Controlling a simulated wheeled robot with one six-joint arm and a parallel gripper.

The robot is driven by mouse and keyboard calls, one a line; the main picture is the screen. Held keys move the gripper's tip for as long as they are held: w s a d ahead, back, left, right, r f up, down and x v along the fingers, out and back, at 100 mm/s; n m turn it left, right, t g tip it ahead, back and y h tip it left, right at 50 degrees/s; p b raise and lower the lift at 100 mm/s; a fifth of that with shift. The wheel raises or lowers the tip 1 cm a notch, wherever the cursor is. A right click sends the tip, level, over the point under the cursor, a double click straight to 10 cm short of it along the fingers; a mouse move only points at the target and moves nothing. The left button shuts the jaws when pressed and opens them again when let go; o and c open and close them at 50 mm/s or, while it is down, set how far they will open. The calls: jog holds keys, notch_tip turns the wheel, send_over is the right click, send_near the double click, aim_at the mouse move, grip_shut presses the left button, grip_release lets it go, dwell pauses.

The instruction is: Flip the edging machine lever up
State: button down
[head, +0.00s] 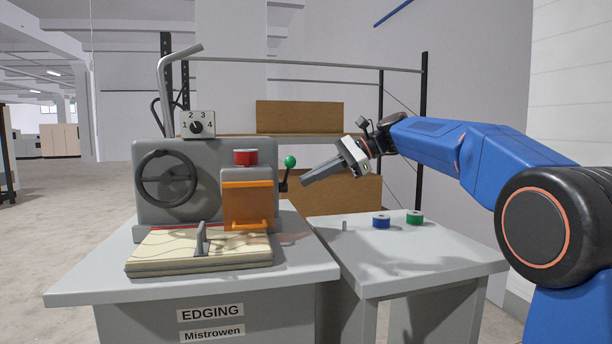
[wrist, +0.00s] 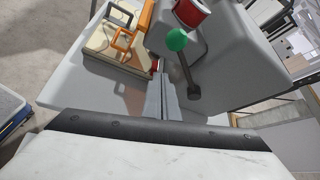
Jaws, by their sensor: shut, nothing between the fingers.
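The grey edging machine (head: 150,205) stands on the left table. Its lever has a green ball knob (head: 290,161) on a short dark shaft (head: 284,182) at the machine's right side; in the head view the knob is above the shaft's lower end. The wrist view shows the green knob (wrist: 177,39), with the shaft (wrist: 187,70) running to a dark pivot (wrist: 193,91). My gripper (head: 305,182) is shut and empty, to the right of the lever and slightly lower than the knob. In the wrist view its fingertips (wrist: 160,74) are beside the shaft, apparently apart from it.
The machine has a handwheel (head: 168,178), a numbered dial (head: 197,127), a red cap (head: 245,157), an orange guard (head: 248,205) and layered fabric (head: 200,250) in front. The right table (head: 400,255) holds a blue spool (head: 381,222) and a green spool (head: 415,217). A shelf (head: 300,136) stands behind.

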jog(key=w+v, duration=0.1)
jog(key=v, duration=0.6)
jog(key=shift+w+d+r, duration=0.2)
jog(key=shift+w+r, duration=0.15)
jog(key=s+d+f+n+t+h, duration=0.1)
jog(key=s+d+f+n+h, duration=0.3)
jog(key=s+d+f, duration=0.4)
jog(key=s+d+f+n+t+h, duration=0.2)
jog(key=s+d+f, duration=0.6)
jog(key=s+f, duration=1)
jog(key=s+d+f+n+t+h, duration=0.2)
jog(key=s+d+f+n+h, duration=0.4)
jog(key=s+f, duration=0.7)
jog(key=s+d, duration=0.2)
jog(key=s, duration=0.2)
jog(key=shift+s+f, duration=0.25)
jog(key=shift+f, duration=0.15)
jog(key=c, duration=2.5)
grip_release()
